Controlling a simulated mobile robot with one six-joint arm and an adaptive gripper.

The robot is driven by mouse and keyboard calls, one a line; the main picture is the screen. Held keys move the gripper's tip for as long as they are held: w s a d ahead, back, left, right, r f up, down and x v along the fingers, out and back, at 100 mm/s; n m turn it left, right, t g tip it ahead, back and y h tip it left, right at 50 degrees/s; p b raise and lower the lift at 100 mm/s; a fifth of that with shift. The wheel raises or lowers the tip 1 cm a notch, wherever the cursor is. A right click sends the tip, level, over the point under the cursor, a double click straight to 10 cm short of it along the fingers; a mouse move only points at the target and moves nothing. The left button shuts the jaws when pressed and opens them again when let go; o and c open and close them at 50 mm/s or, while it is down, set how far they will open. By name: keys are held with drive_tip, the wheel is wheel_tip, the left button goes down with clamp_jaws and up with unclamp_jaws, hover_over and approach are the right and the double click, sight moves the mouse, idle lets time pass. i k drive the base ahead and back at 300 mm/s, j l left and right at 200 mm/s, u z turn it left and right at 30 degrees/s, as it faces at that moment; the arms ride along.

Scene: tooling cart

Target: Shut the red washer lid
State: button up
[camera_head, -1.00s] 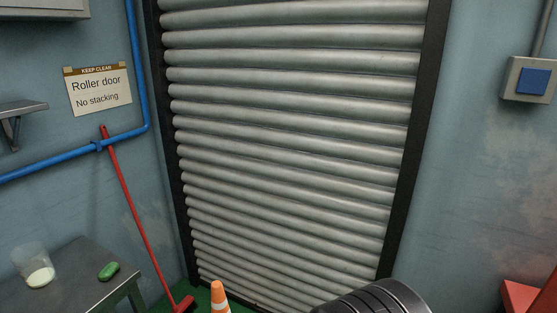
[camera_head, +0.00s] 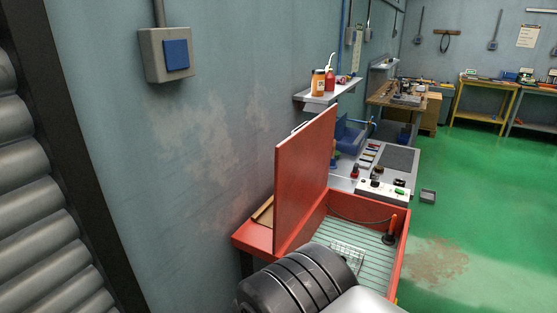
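The red washer lid (camera_head: 302,182) stands open, roughly upright, at the wall side of the red parts washer. The washer's basin (camera_head: 393,250) is open below it, with a ribbed pale floor, a wire basket (camera_head: 347,257) and a dark upright brush-like item with a red tip (camera_head: 391,229) inside. A black ribbed part of my own arm covers the near side of the washer. My gripper is not in view.
A grey bench (camera_head: 343,184) with a control box and tools stands just beyond the washer. A wall shelf (camera_head: 325,97) holds bottles above it. Green floor (camera_head: 480,220) is open to the right. The roller door (camera_head: 35,215) is at left.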

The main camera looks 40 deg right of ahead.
sight(302, 161)
drive_tip(key=i+j+z, duration=0.2)
drive_tip(key=z, duration=0.25)
drive_tip(key=i+j+z, duration=0.25)
drive_tip(key=z, duration=0.15)
drive_tip(key=i+j+z, duration=0.15)
drive_tip(key=j+z, duration=0.3)
drive_tip(key=i+j+z, duration=0.1)
drive_tip(key=j+z, duration=0.6)
drive_tip(key=z, duration=0.15)
drive_tip(key=i+l+u, duration=0.1)
drive_tip(key=l, duration=0.7)
drive_tip(key=i+u, duration=0.05)
